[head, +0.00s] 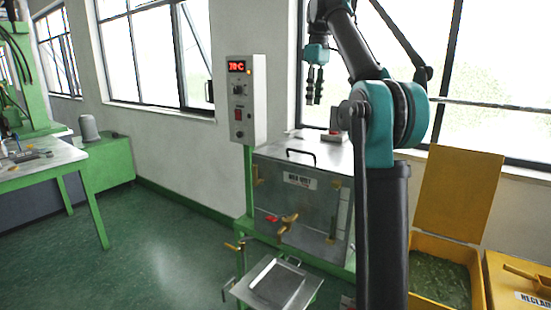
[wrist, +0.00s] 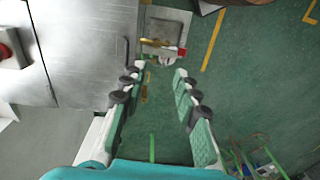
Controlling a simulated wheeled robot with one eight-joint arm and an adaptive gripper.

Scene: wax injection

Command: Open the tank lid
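The tank (head: 300,205) is a grey metal box on a green frame, with a labelled front. Its lid (head: 325,148) lies flat and closed on top. A dark handle (head: 301,153) stands near the lid's front edge. In the wrist view the lid (wrist: 85,45) fills the upper left, with its handle (wrist: 126,48) left of the fingers. My gripper (head: 314,98) hangs above the lid, pointing down and apart from the handle. In the wrist view my gripper (wrist: 160,72) is open, with nothing between its fingers.
A control box (head: 246,100) reading 70°C stands left of the tank. A red button box (head: 333,136) sits at the lid's back. Brass valves (head: 288,223) and a metal tray (head: 275,284) are in front. An open yellow bin (head: 440,275) stands right.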

